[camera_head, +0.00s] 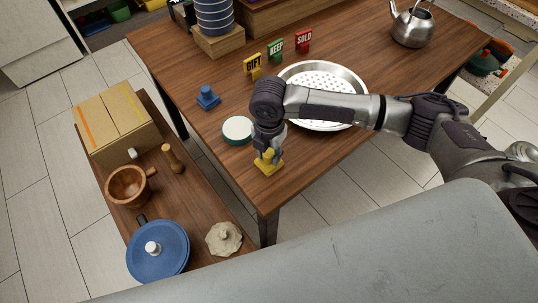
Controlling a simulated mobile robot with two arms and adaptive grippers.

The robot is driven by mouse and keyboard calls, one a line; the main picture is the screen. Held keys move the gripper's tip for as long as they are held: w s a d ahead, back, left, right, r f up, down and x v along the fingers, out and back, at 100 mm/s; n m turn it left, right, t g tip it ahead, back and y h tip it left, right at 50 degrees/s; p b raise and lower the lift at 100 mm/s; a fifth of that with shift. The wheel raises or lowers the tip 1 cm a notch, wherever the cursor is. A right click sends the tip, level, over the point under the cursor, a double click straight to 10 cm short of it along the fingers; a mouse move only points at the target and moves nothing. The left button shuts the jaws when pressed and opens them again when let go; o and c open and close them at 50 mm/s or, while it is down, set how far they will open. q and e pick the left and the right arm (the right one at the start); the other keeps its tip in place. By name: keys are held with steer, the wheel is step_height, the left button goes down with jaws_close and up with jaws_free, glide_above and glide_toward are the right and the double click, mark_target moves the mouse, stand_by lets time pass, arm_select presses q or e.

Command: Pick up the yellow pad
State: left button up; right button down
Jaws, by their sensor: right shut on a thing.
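The yellow pad (268,168) is a small yellow block with a raised upper part, at the table's near left corner. My right gripper (267,155) points down over it, shut on its raised part. The fingers hide some of the pad, and I cannot tell whether its base still touches the table. My left gripper is not in view.
A white round lid with a green rim (237,130) lies close beside my gripper. A perforated metal pan (325,79) sits under my right forearm. A blue pad (208,97) stands farther left. A lower bench (185,205) holds a blue pot (158,262) and a cardboard box (113,118).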

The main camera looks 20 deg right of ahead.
mark_target(269, 152)
steer(key=shift+r, duration=0.65)
step_height(269, 152, up, 3)
steer(key=shift+f, duration=0.1)
steer(key=w+a+r+b, duration=0.2)
steer(key=w+a+r, duration=0.2)
steer(key=a+r, duration=0.3)
steer(key=a, duration=0.4)
steer(key=shift+w, duration=0.1)
